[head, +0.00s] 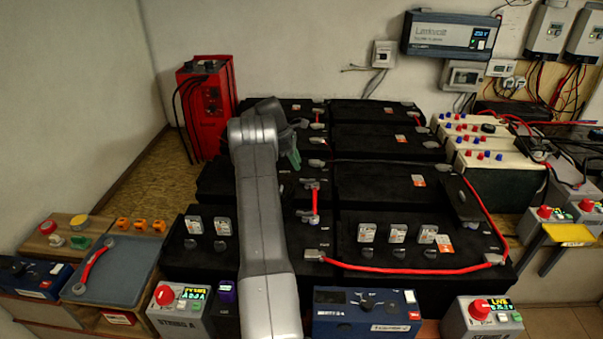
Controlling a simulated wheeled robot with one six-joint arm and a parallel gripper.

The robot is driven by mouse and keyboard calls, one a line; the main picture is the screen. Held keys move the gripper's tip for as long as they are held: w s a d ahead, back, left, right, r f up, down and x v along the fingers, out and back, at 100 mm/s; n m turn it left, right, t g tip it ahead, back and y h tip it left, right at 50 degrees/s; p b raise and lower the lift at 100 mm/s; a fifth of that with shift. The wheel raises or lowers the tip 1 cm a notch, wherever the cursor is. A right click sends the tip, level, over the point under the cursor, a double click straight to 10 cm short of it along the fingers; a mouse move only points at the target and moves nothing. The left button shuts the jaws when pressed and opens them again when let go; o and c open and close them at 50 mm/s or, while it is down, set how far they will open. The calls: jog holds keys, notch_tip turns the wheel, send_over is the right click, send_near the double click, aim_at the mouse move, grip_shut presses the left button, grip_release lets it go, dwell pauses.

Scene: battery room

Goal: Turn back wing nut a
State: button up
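I cannot single out wing nut a in the head view. Small grey terminal fittings sit on the black batteries (375,182), and their labels are too small to read. A short red link (315,203) joins two of these fittings just right of my arm. My gripper (294,158) is above the rear left batteries, beyond the end of my arm. A greenish part shows at its tip; I cannot tell whether it is a finger or a held thing. My wrist and forearm hide much of the gripper and the battery tops below. Whether its fingers touch anything is hidden.
A long red cable (410,270) runs along the front right. A red charger (206,105) stands at the back left. A grey tray (118,262) holds a red link. Control boxes (183,311) line the front.

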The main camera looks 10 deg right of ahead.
aim_at(309, 183)
jog(key=v, duration=0.6)
jog(key=x, duration=1.3)
jog(key=shift+d+f+p, duration=0.15)
jog(key=shift+f+p, duration=0.15)
jog(key=shift+p, duration=0.05)
jog(key=shift+r, duration=0.15)
